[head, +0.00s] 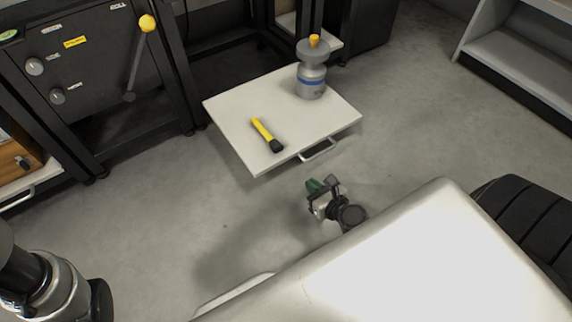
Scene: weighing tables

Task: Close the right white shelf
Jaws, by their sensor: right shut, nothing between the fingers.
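The white shelf (225,108) is pulled out from the dark frame in the middle of the head view. Its metal handle (318,151) is on the front edge. A yellow and black flashlight (264,132) lies on it, and a grey bottle-like container (311,82) with a blue band and yellow top stands near its back right. My right gripper (315,187) is shut and empty, in front of the handle and apart from it in the picture. My left arm shows at the lower left; its gripper is out of view.
A dark panel (98,72) with knobs and a yellow-tipped lever (147,23) stands at the left. Another white shelf (20,183) with a handle and a wooden box (14,158) is at the left edge. Grey shelving (520,65) stands at the right. Floor around the pulled-out shelf is clear.

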